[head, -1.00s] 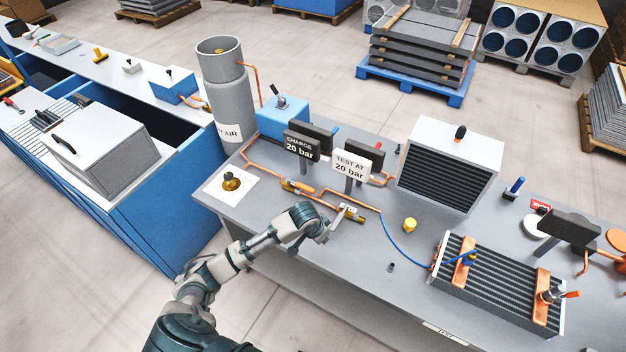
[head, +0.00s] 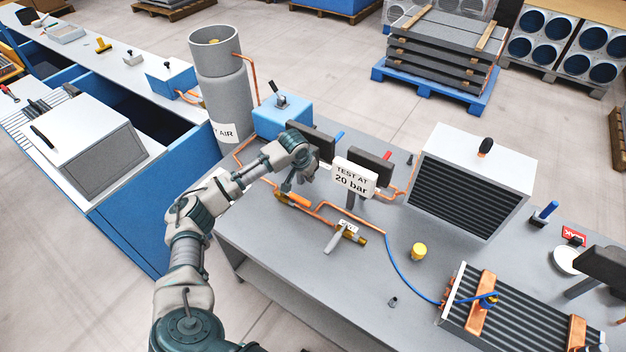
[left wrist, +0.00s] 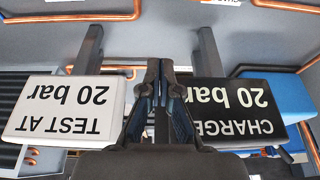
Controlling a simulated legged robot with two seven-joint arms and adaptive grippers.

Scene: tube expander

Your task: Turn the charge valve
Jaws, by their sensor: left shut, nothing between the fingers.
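The brass charge valve with its orange part (head: 299,199) sits on the copper line at the near side of the grey bench. My left gripper (head: 287,186) is over the left end of this valve, pointing down. Its fingers are together and empty in the left wrist view (left wrist: 163,95). Whether they touch the valve I cannot tell. My right gripper is not in view.
The white TEST AT 20 bar sign (head: 354,178) stands close to the right of my gripper. A valve with a grey lever (head: 338,239) lies nearer. A blue box (head: 283,115) and grey cylinder (head: 222,100) stand behind. The bench front is mostly clear.

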